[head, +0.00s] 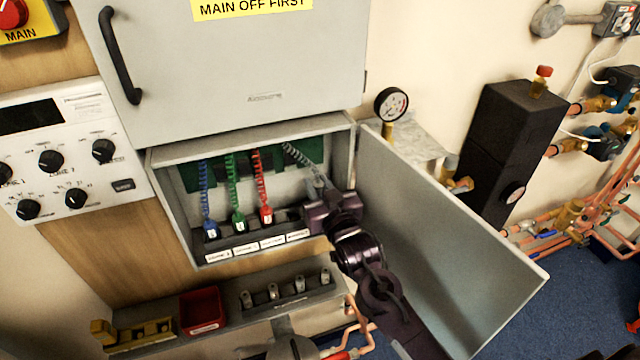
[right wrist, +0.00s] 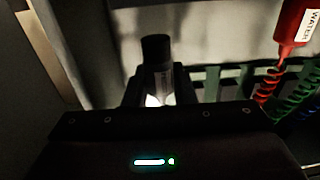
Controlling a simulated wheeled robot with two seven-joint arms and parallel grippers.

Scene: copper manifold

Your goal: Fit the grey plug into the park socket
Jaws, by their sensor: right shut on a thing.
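The grey plug (right wrist: 157,75) is held between the two fingers of my right gripper (right wrist: 155,92), in the right wrist view. In the head view my right gripper (head: 322,200) is inside the open cabinet at its right end. A grey coiled cord (head: 298,157) runs down to the gripper, which mostly hides the plug there. The socket strip (head: 255,236) runs along the cabinet floor, with several white labels (head: 297,234) too small to read. The socket at its right end, beside my gripper, is partly hidden; I cannot tell whether the plug touches it. My left gripper is not in view.
Blue (head: 211,228), green (head: 237,222) and red (head: 265,213) plugs stand in the strip left of my gripper. The open cabinet door (head: 440,245) stands close on the right. A red bin (head: 202,312) and a shelf with small grey fittings (head: 300,284) lie below.

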